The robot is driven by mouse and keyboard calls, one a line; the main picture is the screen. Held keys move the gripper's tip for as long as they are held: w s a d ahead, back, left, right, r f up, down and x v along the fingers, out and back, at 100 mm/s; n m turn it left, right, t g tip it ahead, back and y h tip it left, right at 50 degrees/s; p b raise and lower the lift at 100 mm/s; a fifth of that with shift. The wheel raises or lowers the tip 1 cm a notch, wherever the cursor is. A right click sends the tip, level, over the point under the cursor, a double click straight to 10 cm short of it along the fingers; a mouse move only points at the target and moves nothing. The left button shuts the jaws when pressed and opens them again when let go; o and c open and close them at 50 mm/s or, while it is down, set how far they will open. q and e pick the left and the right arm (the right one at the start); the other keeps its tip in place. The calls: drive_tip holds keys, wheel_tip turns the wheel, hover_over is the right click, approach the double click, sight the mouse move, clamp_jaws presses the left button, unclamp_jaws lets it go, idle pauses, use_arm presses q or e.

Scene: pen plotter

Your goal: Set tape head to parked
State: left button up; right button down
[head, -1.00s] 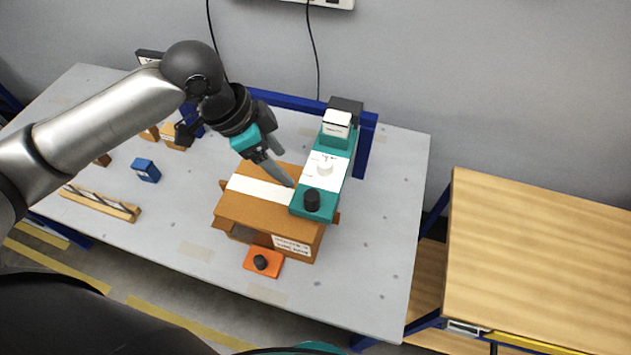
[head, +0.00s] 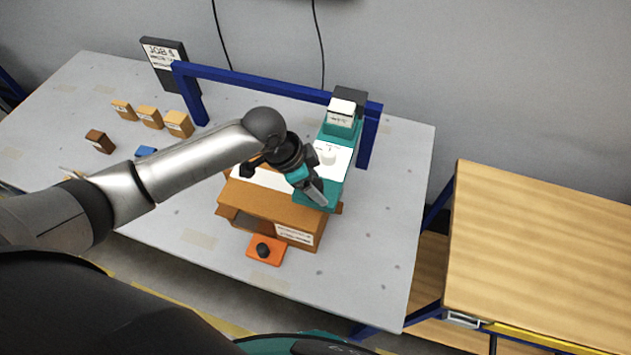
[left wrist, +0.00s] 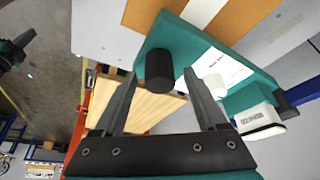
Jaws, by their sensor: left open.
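The tape head is a teal arm (head: 341,167) with a white label, reaching from the back over a brown box (head: 262,202). A black knob (left wrist: 159,65) stands on its near end; in the head view my gripper hides it. A white knob (left wrist: 214,86) sits farther back on the label; it also shows in the head view (head: 328,156). My left gripper (head: 319,198) is open over the near end. In the left wrist view its fingertips (left wrist: 160,78) are on either side of the black knob, contact unclear. A black and teal part (left wrist: 15,48), perhaps my right gripper, is unclear.
An orange plate with a black knob (head: 264,250) lies in front of the box. A blue rail (head: 250,82) crosses the back. Small wooden blocks (head: 150,117) stand at the left. A wooden table (head: 540,255) is at the right.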

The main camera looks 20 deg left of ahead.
use_arm(q)
clamp_jaws()
idle(0.7)
idle(0.8)
